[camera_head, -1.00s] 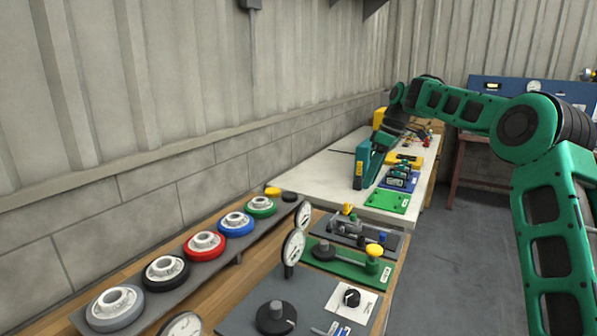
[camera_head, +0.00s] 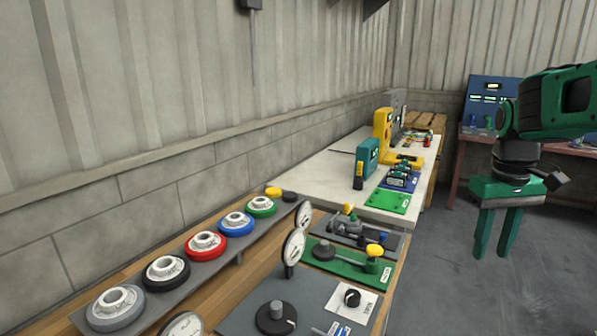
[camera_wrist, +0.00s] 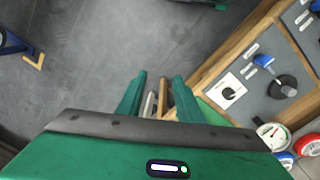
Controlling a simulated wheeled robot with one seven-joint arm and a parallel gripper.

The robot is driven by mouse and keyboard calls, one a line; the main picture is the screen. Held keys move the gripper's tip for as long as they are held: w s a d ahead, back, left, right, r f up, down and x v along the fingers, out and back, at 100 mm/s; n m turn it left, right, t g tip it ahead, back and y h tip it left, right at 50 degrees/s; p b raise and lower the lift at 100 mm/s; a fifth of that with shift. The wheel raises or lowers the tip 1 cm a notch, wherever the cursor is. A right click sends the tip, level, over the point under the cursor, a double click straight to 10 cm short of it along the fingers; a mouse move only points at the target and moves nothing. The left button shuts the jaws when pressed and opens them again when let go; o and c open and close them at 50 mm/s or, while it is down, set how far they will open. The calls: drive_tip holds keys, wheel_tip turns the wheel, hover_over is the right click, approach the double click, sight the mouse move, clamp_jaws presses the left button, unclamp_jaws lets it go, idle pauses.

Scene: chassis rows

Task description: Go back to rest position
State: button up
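My gripper (camera_head: 496,234) hangs with its two green fingers pointing down over the grey floor, to the right of the benches in the head view. The fingers are apart with nothing between them. In the wrist view my gripper (camera_wrist: 158,84) also shows its fingers spread, with floor and part of the wooden bench edge seen beyond them. My gripper touches nothing.
A wooden bench (camera_head: 397,283) with several coloured wheels, gauges and a green plate (camera_head: 345,262) stands at the left. A white-topped table (camera_head: 325,182) is behind it. A blue panel (camera_head: 490,98) stands at the back right. The floor (camera_head: 450,290) is clear.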

drive_tip(key=s+f+m, duration=0.3)
drive_tip(key=s+f, duration=0.1)
drive_tip(key=s, duration=0.6)
drive_tip(key=s+d+f+m, duration=0.1)
drive_tip(key=s+f+m, duration=0.2)
drive_tip(key=s, duration=0.8)
drive_tip(key=shift+s+d+f+y, duration=0.25)
drive_tip(key=shift+f+y, duration=0.15)
drive_tip(key=shift+f, duration=0.5)
drive_tip(key=shift+w+f, duration=0.25)
drive_tip(key=shift+w, duration=0.35)
